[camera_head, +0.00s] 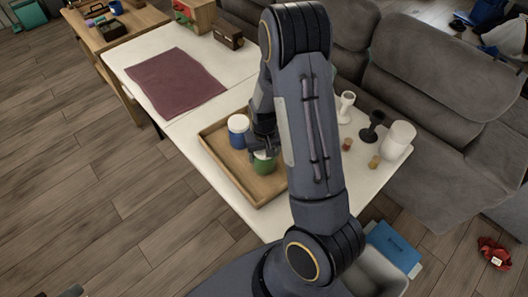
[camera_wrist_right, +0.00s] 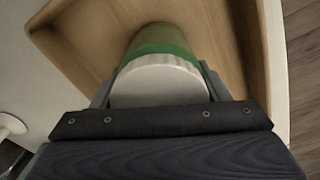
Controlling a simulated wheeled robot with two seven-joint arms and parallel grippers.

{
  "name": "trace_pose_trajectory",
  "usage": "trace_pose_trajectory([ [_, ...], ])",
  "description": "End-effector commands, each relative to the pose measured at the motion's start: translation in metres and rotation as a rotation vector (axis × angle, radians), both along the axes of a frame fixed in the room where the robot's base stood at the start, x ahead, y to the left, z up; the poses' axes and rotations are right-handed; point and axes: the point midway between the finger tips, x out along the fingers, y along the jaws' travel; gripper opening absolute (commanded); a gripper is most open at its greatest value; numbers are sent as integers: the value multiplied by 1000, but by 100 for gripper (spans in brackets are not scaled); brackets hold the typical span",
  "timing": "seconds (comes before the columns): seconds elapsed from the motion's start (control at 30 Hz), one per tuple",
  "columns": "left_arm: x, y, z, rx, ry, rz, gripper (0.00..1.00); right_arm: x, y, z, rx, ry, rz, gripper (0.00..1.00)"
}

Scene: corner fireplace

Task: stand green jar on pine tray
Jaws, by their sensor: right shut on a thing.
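The green jar (camera_head: 263,163) has a pale lid and is upright inside the pine tray (camera_head: 217,160), toward its front right. I cannot tell whether its base touches the tray floor. My right gripper (camera_head: 262,150) is shut on it from above. In the right wrist view the green jar (camera_wrist_right: 165,65) shows its white lid between the fingers of my right gripper (camera_wrist_right: 158,85), with the pine tray (camera_wrist_right: 85,50) around and below it. My right arm hides the tray's right side in the head view. My left gripper is not in view.
A blue jar with a white lid (camera_head: 238,129) stands in the tray just behind the green one. A purple cloth (camera_head: 175,82) lies on the white table (camera_head: 215,105). Right of my arm stand a white candlestick (camera_head: 345,107), a black one (camera_head: 372,126) and a white cylinder (camera_head: 398,142).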

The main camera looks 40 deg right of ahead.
Motion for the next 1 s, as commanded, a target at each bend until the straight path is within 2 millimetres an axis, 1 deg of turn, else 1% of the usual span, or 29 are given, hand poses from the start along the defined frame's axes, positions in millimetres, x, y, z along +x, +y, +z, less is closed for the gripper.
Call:
trace_pose_trajectory([
  [0.23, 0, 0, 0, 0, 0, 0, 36, 0, 0, -1, 0, -2, 0, 41],
  [0.37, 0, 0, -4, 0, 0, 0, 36, 0, 0, -6, 1, -1, 0, 41],
  [0.4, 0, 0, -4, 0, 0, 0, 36, 0, 0, -6, 1, -1, 0, 70],
  [0.57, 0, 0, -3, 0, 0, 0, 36, 0, 0, -5, 1, -1, 0, 90],
  [0.83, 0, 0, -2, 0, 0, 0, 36, 0, 0, -4, 1, -1, 0, 90],
  [0.93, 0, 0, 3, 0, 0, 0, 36, 1, 0, 3, 0, -2, 0, 90],
  [1.0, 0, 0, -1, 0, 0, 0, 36, 2, 0, 10, 0, -6, 1, 90],
])
